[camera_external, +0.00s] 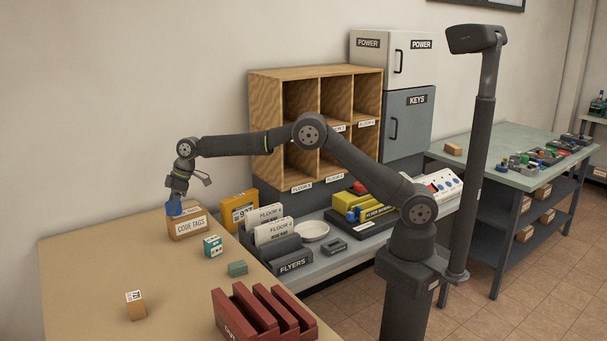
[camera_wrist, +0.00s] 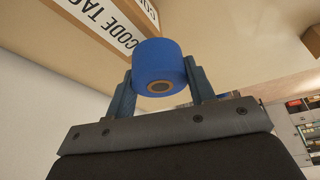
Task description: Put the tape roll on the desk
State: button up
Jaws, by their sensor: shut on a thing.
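The tape roll (camera_wrist: 157,58) is blue with a brown core, and it sits between the two fingers of my gripper (camera_wrist: 160,83) in the wrist view. My gripper (camera_external: 174,207) is shut on it. In the external view, they are at the left end of the cardboard box labelled CODE TAGS (camera_external: 190,225), which stands on the tan desk (camera_external: 90,265). The box also shows in the wrist view (camera_wrist: 95,12), close to the roll. I cannot tell whether the roll touches the box or the desk.
A teal box (camera_external: 212,246), a green block (camera_external: 237,268), a small cardboard box (camera_external: 135,306) and a dark red rack (camera_external: 262,315) stand on the desk. Its left and middle parts are mostly clear. A wooden pigeonhole shelf (camera_external: 290,73) stands behind.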

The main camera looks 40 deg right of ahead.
jog(key=s+d+r+m+t, duration=0.1)
jog(key=s+d+r+m, duration=0.1)
jog(key=d, duration=0.7)
jog(key=s+d+r+m+h, duration=0.1)
jog(key=s+d+r+m, duration=0.2)
jog(key=d, duration=0.6)
jog(key=s+d+r+m+t, duration=0.1)
jog(key=s+d+r+m, duration=0.1)
jog(key=s+d+r, duration=0.4)
jog(key=d+r, duration=0.1)
jog(key=d, duration=0.1)
jog(key=shift+d+r+t, duration=0.3)
jog(key=shift+d, duration=0.1)
jog(key=shift+s, duration=0.1)
